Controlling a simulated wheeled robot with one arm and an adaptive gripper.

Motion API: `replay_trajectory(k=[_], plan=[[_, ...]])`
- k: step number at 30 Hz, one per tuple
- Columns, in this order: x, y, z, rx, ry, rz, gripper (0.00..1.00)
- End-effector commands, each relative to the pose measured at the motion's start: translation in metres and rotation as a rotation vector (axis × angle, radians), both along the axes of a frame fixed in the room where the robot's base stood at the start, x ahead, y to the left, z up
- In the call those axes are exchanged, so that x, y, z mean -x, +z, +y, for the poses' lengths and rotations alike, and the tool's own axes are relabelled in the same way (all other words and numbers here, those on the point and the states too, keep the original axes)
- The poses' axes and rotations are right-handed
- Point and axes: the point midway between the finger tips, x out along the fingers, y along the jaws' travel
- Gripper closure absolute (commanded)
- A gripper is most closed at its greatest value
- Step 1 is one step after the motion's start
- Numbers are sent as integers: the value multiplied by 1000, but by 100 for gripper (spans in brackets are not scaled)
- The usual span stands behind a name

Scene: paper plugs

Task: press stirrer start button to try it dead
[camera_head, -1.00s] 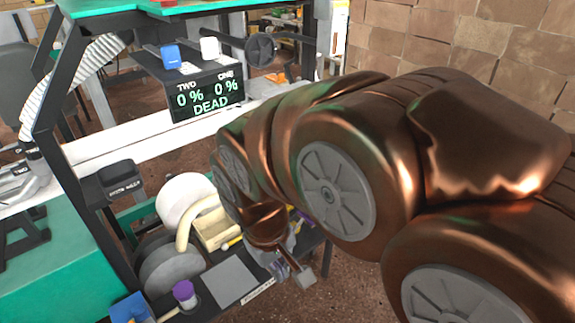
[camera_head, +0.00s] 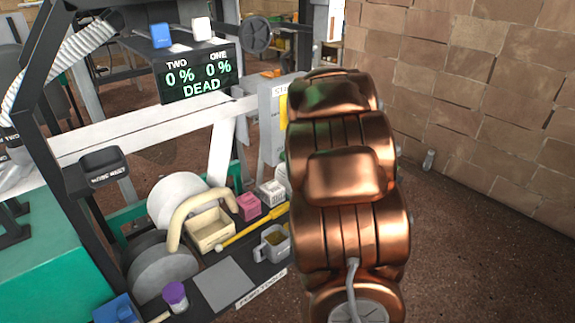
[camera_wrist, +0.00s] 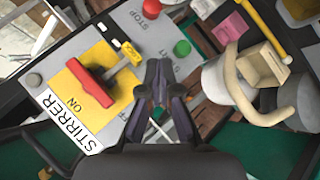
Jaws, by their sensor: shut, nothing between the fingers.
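In the wrist view the grey stirrer panel (camera_wrist: 125,22) bears a white STIRRER label (camera_wrist: 68,122). It carries a round green button (camera_wrist: 182,48) with START lettering beside it and a red button (camera_wrist: 151,8) marked STOP. A red handle (camera_wrist: 88,82) sits on a yellow plate (camera_wrist: 68,88) with ON lettering. My gripper (camera_wrist: 160,68) is shut and empty, its tips just below and left of the green button in the picture; I cannot tell the gap. In the head view the grey box (camera_head: 268,125) is partly hidden behind my arm, and my gripper is hidden.
A display (camera_head: 198,76) reads TWO 0 %, ONE 0 % and DEAD. A shelf below holds a cream tray (camera_head: 209,232), a pink block (camera_head: 248,206), a mug (camera_head: 272,244) and a purple-capped pot (camera_head: 175,297). A brick wall (camera_head: 480,120) stands right, with open floor before it.

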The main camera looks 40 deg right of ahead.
Motion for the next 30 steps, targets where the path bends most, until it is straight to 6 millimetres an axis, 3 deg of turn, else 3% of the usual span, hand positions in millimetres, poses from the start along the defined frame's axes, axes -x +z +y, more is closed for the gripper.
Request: replay_trajectory(k=[1, 3, 10, 23, 30], plan=[[1, -24, -10, -13, 47, 12, 100], [1, -47, -15, -33, 121, 30, 100], [14, -100, -14, -107, 280, 74, 100], [17, -108, -13, -123, 312, 82, 100], [7, -106, -13, -121, 315, 83, 100]])
